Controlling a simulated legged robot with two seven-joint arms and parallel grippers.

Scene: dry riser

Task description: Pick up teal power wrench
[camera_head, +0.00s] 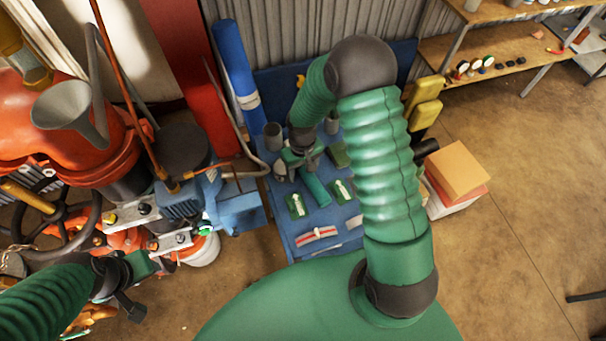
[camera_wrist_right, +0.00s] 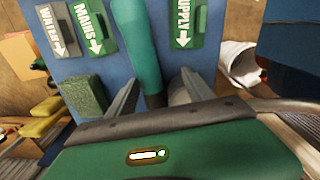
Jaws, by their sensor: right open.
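The teal power wrench (camera_head: 315,189) lies on the blue bench top (camera_head: 283,222), its handle pointing toward the front. My right gripper (camera_head: 303,160) is over its rear end, jaws open. In the right wrist view the teal handle (camera_wrist_right: 136,38) runs from the top edge down toward the space between the two open fingers (camera_wrist_right: 155,92). Its darker lower part is partly hidden by my gripper body, and I cannot tell whether the fingers touch it. My left gripper (camera_head: 128,285) is at the lower left, away from the bench; its jaws are unclear.
Green signs with white arrows (camera_head: 298,205) (camera_head: 342,191) lie beside the wrench. A grey cup (camera_head: 273,136) and a dark green block (camera_wrist_right: 84,94) are close by. Red and blue pump machinery (camera_head: 180,200) crowds the left.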

